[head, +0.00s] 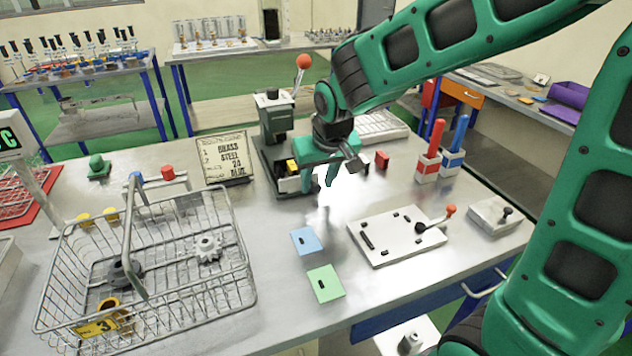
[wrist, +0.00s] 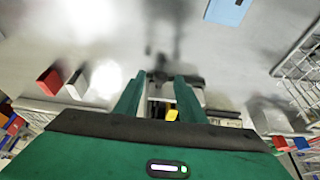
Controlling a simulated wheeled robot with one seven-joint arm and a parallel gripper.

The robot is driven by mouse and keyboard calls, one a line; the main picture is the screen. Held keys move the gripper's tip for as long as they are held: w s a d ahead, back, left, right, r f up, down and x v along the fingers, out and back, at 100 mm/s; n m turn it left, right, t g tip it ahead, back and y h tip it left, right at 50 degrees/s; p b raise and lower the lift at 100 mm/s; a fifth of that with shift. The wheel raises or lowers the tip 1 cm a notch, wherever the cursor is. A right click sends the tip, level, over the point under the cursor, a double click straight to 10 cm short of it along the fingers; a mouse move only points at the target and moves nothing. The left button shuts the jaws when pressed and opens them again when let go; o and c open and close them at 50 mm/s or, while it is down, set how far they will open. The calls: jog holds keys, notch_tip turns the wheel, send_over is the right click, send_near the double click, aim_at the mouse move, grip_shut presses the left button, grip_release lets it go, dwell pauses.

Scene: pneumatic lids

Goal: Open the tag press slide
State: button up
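The tag press (head: 273,118) is a dark grey machine with a lever topped by an orange ball, standing at the back middle of the table. A yellow part (head: 292,166) shows low at its front, and also between my fingers in the wrist view (wrist: 172,114). My gripper (head: 321,184) points down at the front right of the press base. In the wrist view its two green fingers (wrist: 157,88) stand apart, with dark and pale press parts visible between them. I cannot tell whether the fingers touch the slide, or how far out the slide is.
A sign (head: 226,158) stands left of the press. A red block (head: 381,160) is to the right. Blue (head: 307,240) and green (head: 325,284) tags lie in front. A lever plate (head: 385,252) is front right; a wire basket (head: 236,290) fills the left.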

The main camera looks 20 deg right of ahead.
jog(key=v, duration=1)
jog(key=shift+d, duration=0.1)
jog(key=s+d+f+m+g, duration=0.1)
jog(key=s+d+f+m, duration=0.1)
jog(key=s+d, duration=0.4)
jog(key=s+d+f+m+g, duration=0.1)
jog(key=s+d+f+m, duration=0.1)
jog(key=s+d, duration=0.4)
jog(key=s+d+f+m+g+h, duration=0.1)
jog(key=s+d+f, duration=0.1)
jog(key=s+d, duration=0.4)
jog(key=shift+s+d+m+g, duration=0.2)
jog(key=shift+d+m+g, duration=0.15)
jog(key=shift+d, duration=1.05)
jog(key=s+d+f+m, duration=0.1)
jog(key=s+f, duration=0.1)
jog(key=s, duration=0.4)
jog(key=shift+s+d+m+g+y, duration=0.25)
jog(key=shift+s+m+g+y, duration=0.1)
jog(key=shift+y, duration=0.05)
